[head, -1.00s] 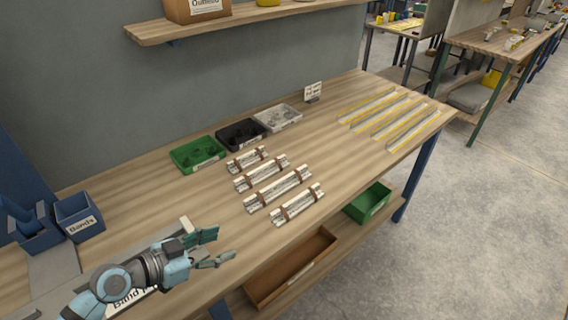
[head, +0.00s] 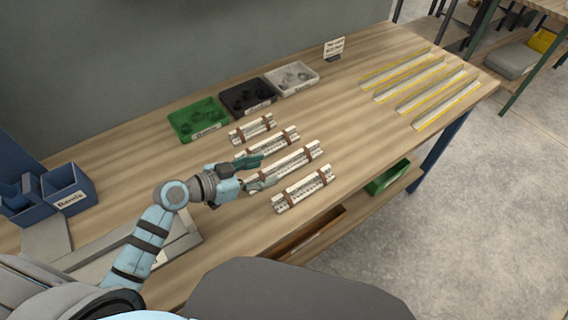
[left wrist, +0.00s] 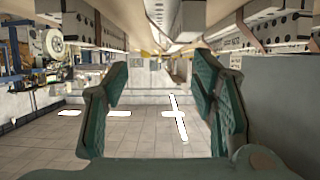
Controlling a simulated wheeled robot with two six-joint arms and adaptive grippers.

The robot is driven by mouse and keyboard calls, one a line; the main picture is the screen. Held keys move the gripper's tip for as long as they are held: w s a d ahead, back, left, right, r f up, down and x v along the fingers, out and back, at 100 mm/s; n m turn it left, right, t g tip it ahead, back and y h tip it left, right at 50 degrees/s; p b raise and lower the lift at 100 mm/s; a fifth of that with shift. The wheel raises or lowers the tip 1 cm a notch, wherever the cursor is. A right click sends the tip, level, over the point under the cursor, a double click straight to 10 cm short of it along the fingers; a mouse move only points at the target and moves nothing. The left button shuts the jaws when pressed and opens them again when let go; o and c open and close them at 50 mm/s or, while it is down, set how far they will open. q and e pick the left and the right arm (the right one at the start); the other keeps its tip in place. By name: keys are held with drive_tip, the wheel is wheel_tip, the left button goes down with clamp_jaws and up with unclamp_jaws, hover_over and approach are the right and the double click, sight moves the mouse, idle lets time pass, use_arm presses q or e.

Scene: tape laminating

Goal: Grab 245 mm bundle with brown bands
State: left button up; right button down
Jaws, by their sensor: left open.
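Several pale bundles of strips with brown bands lie in a row on the bench. The smallest (head: 252,129) is nearest the trays. The second bundle (head: 282,139) and third bundle (head: 300,158) are longer, and the front bundle (head: 303,189) lies nearest the bench edge. No length can be read on them. My left gripper (head: 258,173) is open at the left end of the third bundle, which its fingers partly hide. In the left wrist view the open fingers (left wrist: 160,85) have nothing between them, and a banded bundle (left wrist: 262,28) shows at upper right. My right gripper is not seen.
Green (head: 197,122), black (head: 246,98) and white (head: 290,77) trays stand behind the bundles. Yellow-edged strips (head: 418,80) lie at the right. A blue bin (head: 68,187) labelled Bands stands at left. The bench between bundles and strips is clear.

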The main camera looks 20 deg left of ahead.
sight(282, 170)
use_arm(q)
drive_tip(key=x, duration=0.7)
drive_tip(key=shift+w+a+f, duration=0.15)
drive_tip(key=shift+w, duration=0.25)
clamp_jaws()
